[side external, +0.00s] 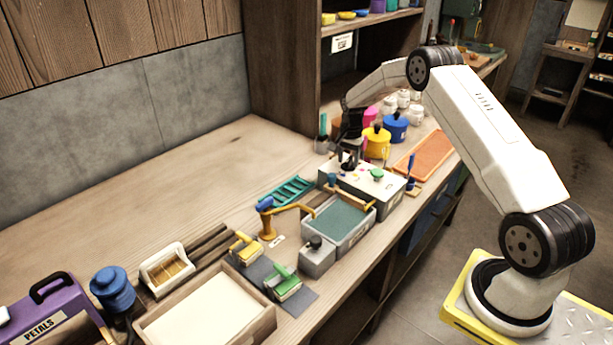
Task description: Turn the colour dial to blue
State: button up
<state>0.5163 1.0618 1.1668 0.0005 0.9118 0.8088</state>
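A light box (383,193) stands on the bench behind the teal-filled tray. On its top, small coloured marks surround a dark knob, which looks like the colour dial (347,164). A green knob (376,174) sits to the right on the same top. My gripper (349,150) is black and points down right over the dial, at or just above it. The gripper partly covers the dial, so its pointer and setting cannot be read. Whether the fingers touch the knob or are closed on it is too small to tell.
Yellow (377,146) and blue (396,128) pots stand behind the box. An orange tray (428,157) lies to its right. The teal-filled tray (350,238) and an orange tap (268,222) with a blue handle are in front. The bench is clear toward the wall at left.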

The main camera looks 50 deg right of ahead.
aim_at(346, 161)
jog(key=shift+r, duration=3.9)
jog(key=shift+a+r+n, duration=0.25)
jog(key=shift+a+n, duration=0.05)
jog(key=shift+a, duration=0.3)
jog(key=s+a+r+n, duration=0.2)
jog(key=a+n, duration=0.2)
jog(key=a, duration=0.5)
jog(key=s+a+n+t, duration=0.2)
jog(key=s+a+n, duration=0.8)
jog(key=s+a, duration=0.8)
jog(key=shift+s+a+r+n+t, duration=0.2)
jog(key=shift+s+r+n+t, duration=0.1)
jog(key=shift+s, duration=0.85)
